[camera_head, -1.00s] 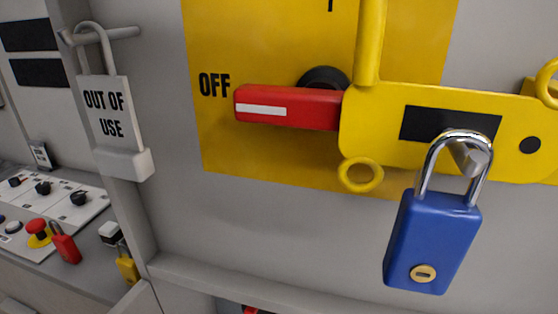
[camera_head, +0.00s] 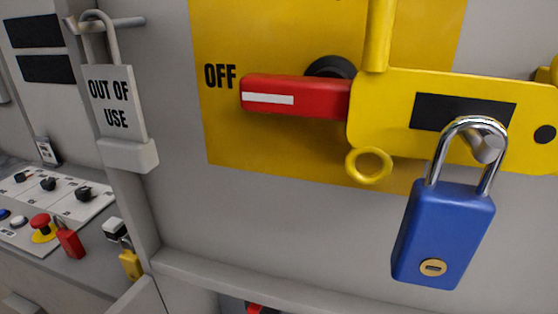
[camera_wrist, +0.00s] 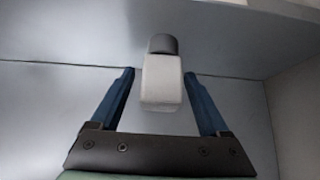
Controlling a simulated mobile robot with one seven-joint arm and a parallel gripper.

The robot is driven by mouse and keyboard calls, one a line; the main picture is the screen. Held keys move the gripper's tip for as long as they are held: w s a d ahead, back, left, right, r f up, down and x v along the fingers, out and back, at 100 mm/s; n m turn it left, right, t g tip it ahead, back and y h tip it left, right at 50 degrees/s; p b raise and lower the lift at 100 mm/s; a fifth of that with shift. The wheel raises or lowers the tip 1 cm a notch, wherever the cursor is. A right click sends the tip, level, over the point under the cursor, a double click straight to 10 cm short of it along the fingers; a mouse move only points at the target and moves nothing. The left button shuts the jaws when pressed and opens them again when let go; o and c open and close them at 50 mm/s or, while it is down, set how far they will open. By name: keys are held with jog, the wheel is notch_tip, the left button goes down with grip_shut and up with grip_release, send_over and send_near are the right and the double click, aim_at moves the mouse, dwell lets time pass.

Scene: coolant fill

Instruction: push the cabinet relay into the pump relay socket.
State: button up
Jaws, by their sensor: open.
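In the wrist view, my gripper (camera_wrist: 160,75) shows its two blue fingers spread apart. A pale block (camera_wrist: 161,82) with a dark grey end stands between the finger lines in the picture. A gap shows on each side of it, and I see no finger touching it. I cannot tell for sure whether this block is the cabinet relay, or how deep it sits between the fingers. No pump relay socket can be made out in either view. My gripper does not show in the head view.
The head view shows a red OFF handle (camera_head: 295,97), a yellow hasp bar (camera_head: 400,130), a blue padlock (camera_head: 440,235) and an OUT OF USE tag (camera_head: 112,105). A control panel (camera_head: 80,207) lies at left. Grey walls and a ledge (camera_wrist: 220,12) surround the block.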

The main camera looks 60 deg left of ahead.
jog(key=p+v, duration=0.3)
jog(key=v, duration=0.9)
jog(key=shift+r, duration=0.4)
jog(key=shift+s+d, duration=0.1)
jog(key=shift+d, duration=0.05)
